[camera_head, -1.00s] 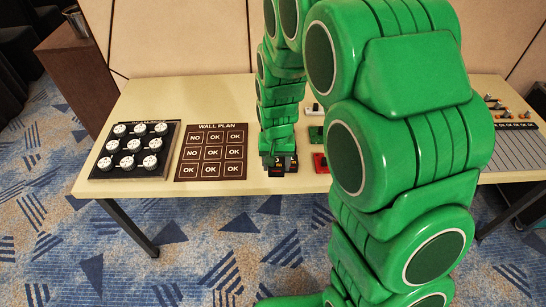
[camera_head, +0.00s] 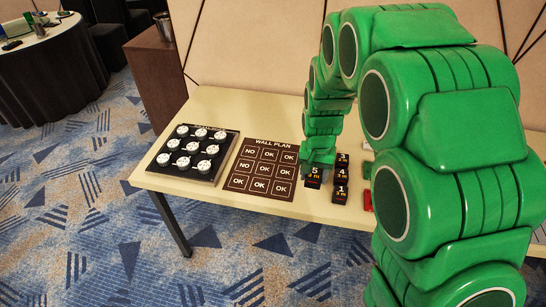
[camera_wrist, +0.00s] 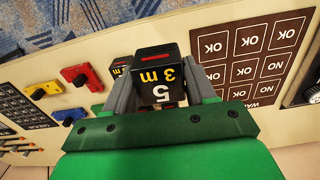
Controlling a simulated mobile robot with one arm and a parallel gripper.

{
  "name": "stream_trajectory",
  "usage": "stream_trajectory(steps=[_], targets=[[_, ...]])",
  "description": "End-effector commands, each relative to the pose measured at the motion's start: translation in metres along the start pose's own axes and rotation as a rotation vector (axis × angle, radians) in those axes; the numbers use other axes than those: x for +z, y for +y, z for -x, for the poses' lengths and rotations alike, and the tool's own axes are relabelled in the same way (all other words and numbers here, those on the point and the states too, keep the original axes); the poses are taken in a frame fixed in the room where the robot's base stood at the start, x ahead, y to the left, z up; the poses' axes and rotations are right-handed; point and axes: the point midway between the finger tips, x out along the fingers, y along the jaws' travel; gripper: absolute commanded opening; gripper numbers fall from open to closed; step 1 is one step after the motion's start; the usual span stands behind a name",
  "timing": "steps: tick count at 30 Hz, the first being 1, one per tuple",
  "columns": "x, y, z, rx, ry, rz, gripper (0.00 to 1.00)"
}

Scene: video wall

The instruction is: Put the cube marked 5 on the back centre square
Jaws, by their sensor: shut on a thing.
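The black cube marked 5 (camera_head: 315,175) is between the fingers of my gripper (camera_head: 318,168), just right of the wall plan board. In the wrist view my gripper (camera_wrist: 162,92) is shut on the cube (camera_wrist: 162,75), with a grey finger at each side. I cannot tell how high the cube is above the table. The brown wall plan board (camera_head: 232,182) has a grid of squares marked OK or NO. Its back centre square (camera_head: 269,155) reads OK and is bare.
Black cubes marked 3 (camera_head: 342,158), 4 (camera_head: 341,172) and 1 (camera_head: 340,190) stand close right of my gripper. A black tray of white round pieces (camera_head: 206,176) lies left of the board. Red (camera_wrist: 82,77), yellow (camera_wrist: 45,89) and blue (camera_wrist: 70,116) pieces show in the wrist view.

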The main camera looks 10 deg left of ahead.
Motion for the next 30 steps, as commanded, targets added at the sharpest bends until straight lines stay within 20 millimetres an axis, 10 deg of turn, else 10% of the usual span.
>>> stream_trajectory(steps=[18,30], targets=[[-0.078,-0.115,0.002,-0.008,-0.004,0.040,0.24],[-0.095,-0.139,-0.005,-0.011,-0.010,0.049,0.24]])
